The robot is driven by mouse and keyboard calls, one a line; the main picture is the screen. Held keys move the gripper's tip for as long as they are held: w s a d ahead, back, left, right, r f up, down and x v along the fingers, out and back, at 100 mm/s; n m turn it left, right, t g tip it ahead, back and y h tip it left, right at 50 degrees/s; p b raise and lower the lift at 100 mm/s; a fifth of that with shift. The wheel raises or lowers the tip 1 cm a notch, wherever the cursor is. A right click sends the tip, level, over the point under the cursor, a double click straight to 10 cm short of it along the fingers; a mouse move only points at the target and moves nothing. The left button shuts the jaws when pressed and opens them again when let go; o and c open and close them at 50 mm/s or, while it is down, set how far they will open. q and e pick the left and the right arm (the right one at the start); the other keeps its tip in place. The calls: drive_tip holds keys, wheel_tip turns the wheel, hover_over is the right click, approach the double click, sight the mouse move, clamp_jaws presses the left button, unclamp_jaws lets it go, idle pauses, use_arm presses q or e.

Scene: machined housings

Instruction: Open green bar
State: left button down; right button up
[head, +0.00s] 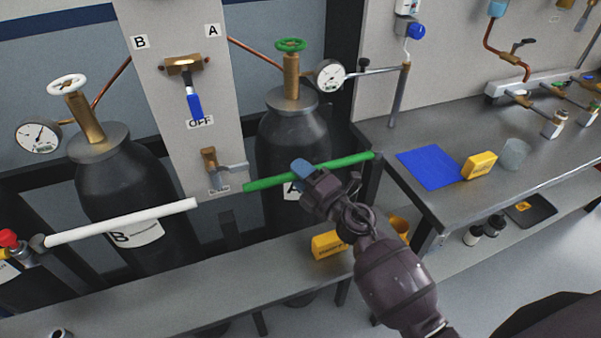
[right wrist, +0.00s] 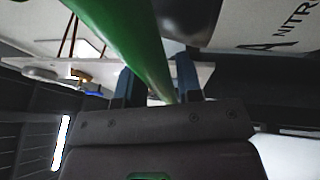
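The green bar (head: 330,166) runs level, slightly tilted, in front of black cylinder A (head: 290,140), its right end near the corner of the bench. My right gripper (head: 303,170) is at the bar's middle, with a blue finger in front of it. In the right wrist view the green bar (right wrist: 128,38) passes between the two blue fingers of my right gripper (right wrist: 158,82). Whether both fingers press on the bar is not clear. My left gripper is not in view.
A white bar (head: 120,222) crosses in front of cylinder B (head: 110,175) at left. A low grey ledge (head: 180,275) runs below the bars and carries a yellow box (head: 328,245). The metal bench (head: 440,195) at right holds a blue cloth (head: 430,167) and a yellow box (head: 479,165).

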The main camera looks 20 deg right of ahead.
clamp_jaws()
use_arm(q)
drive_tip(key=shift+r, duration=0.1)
use_arm(e)
drive_tip(key=shift+s, duration=0.1)
